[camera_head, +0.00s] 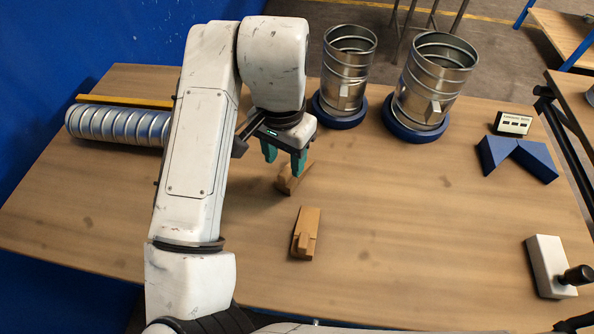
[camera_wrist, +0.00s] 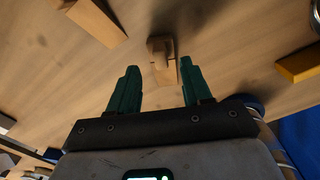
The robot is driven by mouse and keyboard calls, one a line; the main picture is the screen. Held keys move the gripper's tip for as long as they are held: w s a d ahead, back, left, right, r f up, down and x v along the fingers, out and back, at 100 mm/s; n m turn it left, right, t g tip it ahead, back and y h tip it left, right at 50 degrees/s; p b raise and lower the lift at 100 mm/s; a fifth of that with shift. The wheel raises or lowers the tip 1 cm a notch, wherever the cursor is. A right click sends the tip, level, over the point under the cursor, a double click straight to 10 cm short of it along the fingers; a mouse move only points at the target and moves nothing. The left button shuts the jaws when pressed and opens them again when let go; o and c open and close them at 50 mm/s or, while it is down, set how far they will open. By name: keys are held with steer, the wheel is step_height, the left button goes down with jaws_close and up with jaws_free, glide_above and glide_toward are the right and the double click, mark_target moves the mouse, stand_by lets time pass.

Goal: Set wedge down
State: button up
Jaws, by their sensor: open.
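A brown wooden wedge (camera_head: 288,181) lies on the wooden table just below my gripper (camera_head: 284,163). In the wrist view this wedge (camera_wrist: 162,50) shows just beyond the fingertips, in line with the gap between them. My gripper (camera_wrist: 160,68) has its two green fingers apart, with nothing clamped between them. The fingers partly hide the wedge in the head view. A second wooden wedge (camera_head: 306,233) lies nearer the front of the table, apart from the gripper. It also shows at the top left of the wrist view (camera_wrist: 95,18).
Two upright metal ducts (camera_head: 350,65) (camera_head: 437,78) stand in blue rings behind the gripper. A ribbed duct (camera_head: 118,125) lies at the left beside a yellow bar (camera_head: 125,101). Blue blocks (camera_head: 518,158), a small sign (camera_head: 512,123) and a white box (camera_head: 548,266) are at the right.

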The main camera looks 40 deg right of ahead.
mark_target(284, 173)
steer(key=shift+a+f+p, duration=0.15)
steer(key=shift+f+p, duration=0.2)
steer(key=shift+f, duration=3.15)
jaws_close()
